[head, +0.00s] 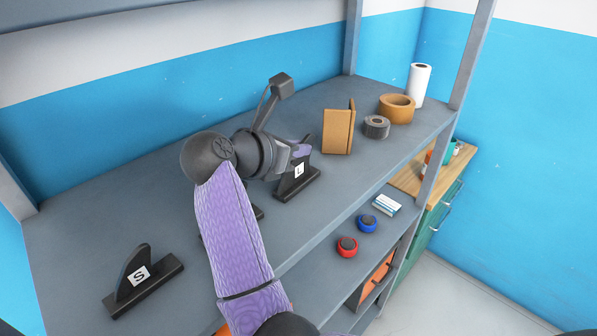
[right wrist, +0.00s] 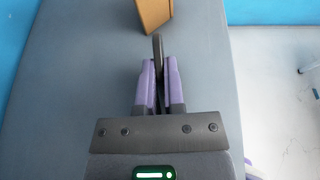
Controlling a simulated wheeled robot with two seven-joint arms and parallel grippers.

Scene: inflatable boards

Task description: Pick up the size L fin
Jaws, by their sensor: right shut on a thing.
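The size L fin (head: 296,184) is black with a white L label and stands upright on its base on the grey shelf. My right gripper (head: 300,150) reaches it from the left and is shut on its upper part. In the right wrist view the fin (right wrist: 158,48) shows as a thin dark edge between the purple fingers of the right gripper (right wrist: 159,75). The size S fin (head: 140,277) stands at the shelf's front left. Another fin is mostly hidden behind my right arm. My left gripper is not in view.
A brown cardboard box (head: 338,131) stands just right of the L fin. Beyond it are a grey tape roll (head: 376,127), a brown tape roll (head: 397,108) and a paper roll (head: 420,86). A shelf post (head: 466,60) rises at the right. The back of the shelf is clear at left.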

